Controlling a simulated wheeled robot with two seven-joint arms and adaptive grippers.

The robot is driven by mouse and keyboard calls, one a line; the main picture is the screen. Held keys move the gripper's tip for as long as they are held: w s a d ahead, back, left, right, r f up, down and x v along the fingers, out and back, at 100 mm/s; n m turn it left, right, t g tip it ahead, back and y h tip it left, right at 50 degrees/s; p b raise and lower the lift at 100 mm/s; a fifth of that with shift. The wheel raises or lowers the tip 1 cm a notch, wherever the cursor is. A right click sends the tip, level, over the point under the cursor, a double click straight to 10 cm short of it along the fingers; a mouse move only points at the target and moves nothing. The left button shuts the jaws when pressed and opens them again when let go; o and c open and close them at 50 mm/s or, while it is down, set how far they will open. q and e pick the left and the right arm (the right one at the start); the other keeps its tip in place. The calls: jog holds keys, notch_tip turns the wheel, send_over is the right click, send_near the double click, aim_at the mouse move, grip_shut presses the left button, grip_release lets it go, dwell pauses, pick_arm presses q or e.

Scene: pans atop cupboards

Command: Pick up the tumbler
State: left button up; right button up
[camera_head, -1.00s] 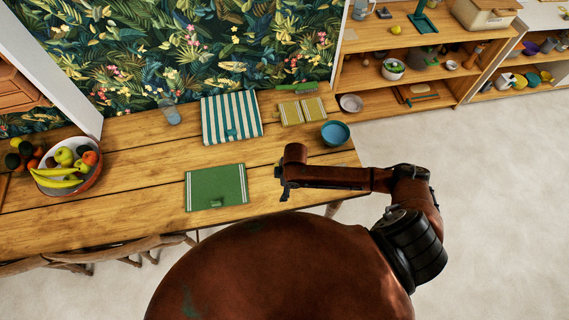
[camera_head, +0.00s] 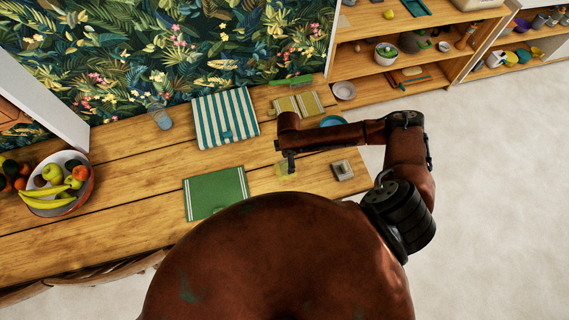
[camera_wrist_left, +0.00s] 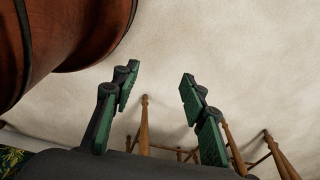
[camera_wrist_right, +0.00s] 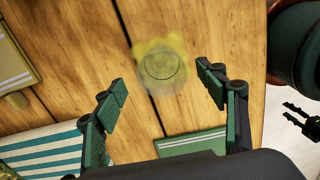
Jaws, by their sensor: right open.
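A clear round glass, which looks like the tumbler (camera_wrist_right: 163,68), stands on the wooden table in the right wrist view, with a yellow shape showing through and beside it. In the head view the tumbler (camera_head: 287,171) is a small yellowish shape at my right gripper (camera_head: 290,159), partly hidden by it. My right gripper (camera_wrist_right: 161,80) is open and empty; in its wrist view the tumbler appears just beyond and between the fingertips. My left gripper (camera_wrist_left: 160,76) is open and empty, over the floor, and is not visible in the head view.
A green cloth (camera_head: 215,191), a striped cloth (camera_head: 225,117) and a small grey object (camera_head: 343,170) lie near. A blue bowl (camera_head: 333,121) is partly behind my right arm. A fruit bowl (camera_head: 58,190) and another glass (camera_head: 159,115) stand left. Chair legs (camera_wrist_left: 143,125) show below my left gripper.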

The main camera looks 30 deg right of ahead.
jog(key=shift+s+f, duration=0.1)
jog(key=shift+f, duration=0.45)
jog(key=shift+a+f, duration=0.2)
jog(key=shift+f, duration=0.65)
notch_tip(320, 180, down, 3)
jog(key=shift+f+p, duration=0.15)
jog(key=shift+p, duration=0.15)
jog(key=shift+f, duration=0.15)
jog(key=shift+c, duration=0.5)
jog(key=c, duration=0.8)
pick_arm(q)
jog(key=shift+s+r, duration=0.25)
jog(key=shift+s, duration=0.95)
pick_arm(e)
jog(key=c, duration=0.5)
